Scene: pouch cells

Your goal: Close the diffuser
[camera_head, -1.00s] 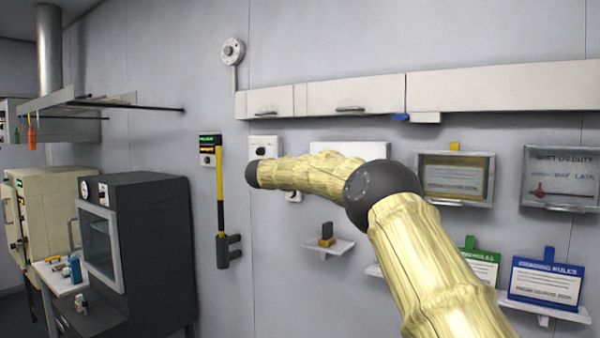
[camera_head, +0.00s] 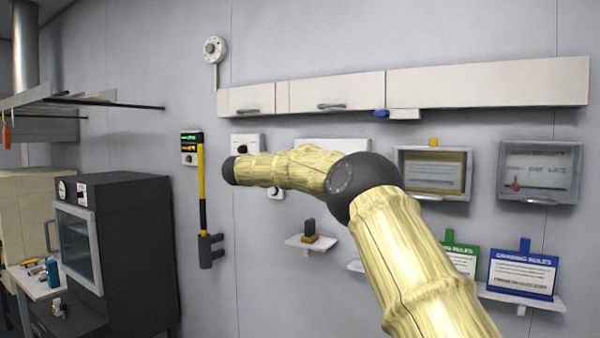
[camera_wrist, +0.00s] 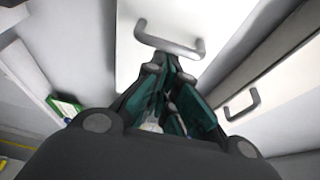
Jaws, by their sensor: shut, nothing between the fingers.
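I cannot tell for sure which thing is the diffuser. A round white fitting (camera_head: 214,49) with a short stem sits high on the wall in the head view. My gripper (camera_wrist: 168,85) shows in the wrist view with its teal fingers drawn together and empty. Its tips overlap a white panel with a grey bar handle (camera_wrist: 170,40) in that view; contact cannot be told. A second grey handle (camera_wrist: 240,105) lies to the right. In the head view my arm crosses the middle, and the gripper itself is not seen.
A row of white wall cupboards (camera_head: 450,86) runs above my arm. A yellow-and-black long-handled tool (camera_head: 202,190) hangs on the wall. A small shelf (camera_head: 300,243), framed boards (camera_head: 538,170) and a blue sign (camera_head: 522,273) are right. A dark oven-like cabinet (camera_head: 135,240) stands left.

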